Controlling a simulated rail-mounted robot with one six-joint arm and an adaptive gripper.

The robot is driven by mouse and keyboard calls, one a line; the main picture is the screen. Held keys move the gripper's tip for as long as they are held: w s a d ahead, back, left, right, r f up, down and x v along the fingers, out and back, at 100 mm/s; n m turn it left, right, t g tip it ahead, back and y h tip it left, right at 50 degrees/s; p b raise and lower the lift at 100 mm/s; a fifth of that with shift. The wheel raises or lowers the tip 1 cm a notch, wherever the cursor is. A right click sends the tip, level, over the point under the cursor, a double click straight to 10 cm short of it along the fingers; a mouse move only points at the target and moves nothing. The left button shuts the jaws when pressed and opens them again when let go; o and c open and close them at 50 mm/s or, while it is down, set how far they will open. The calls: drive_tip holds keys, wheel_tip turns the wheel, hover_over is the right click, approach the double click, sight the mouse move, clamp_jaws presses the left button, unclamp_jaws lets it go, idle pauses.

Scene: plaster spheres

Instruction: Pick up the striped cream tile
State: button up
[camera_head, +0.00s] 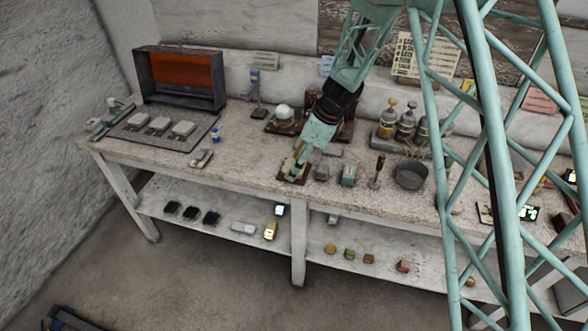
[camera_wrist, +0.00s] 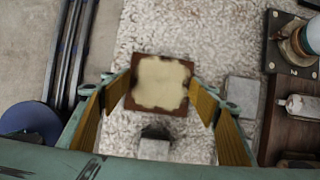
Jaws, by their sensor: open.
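A square tile (camera_wrist: 161,84) with a cream face and a brown border lies on the bench in the wrist view. No stripes can be made out on it. My gripper (camera_wrist: 160,92) is open, its two ribbed yellow pads on the left and right sides of the tile. Whether the pads touch it I cannot tell. In the head view my gripper (camera_head: 297,163) points down near the bench's front edge, over a brown square piece (camera_head: 286,178) that it partly hides.
Right of my gripper stand a grey block (camera_head: 321,172), a teal block (camera_head: 348,175), an upright tool (camera_head: 378,168) and a dark round pan (camera_head: 411,175). A flat grey piece (camera_wrist: 243,91) lies right of the tile.

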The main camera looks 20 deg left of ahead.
sight(290, 165)
drive_tip(key=c, duration=1.1)
drive_tip(key=shift+o, duration=0.2)
drive_tip(key=shift+r, duration=0.2)
drive_tip(key=shift+r+p, duration=0.55)
drive_tip(key=shift+r, duration=1.15)
drive_tip(key=s+d+r, duration=0.1)
drive_tip(key=s+d, duration=0.8)
drive_tip(key=s, duration=0.3)
drive_tip(key=shift+s+d+r+b, duration=0.15)
drive_tip(key=shift+s+d+b, duration=0.15)
drive_tip(key=shift+d+b, duration=0.1)
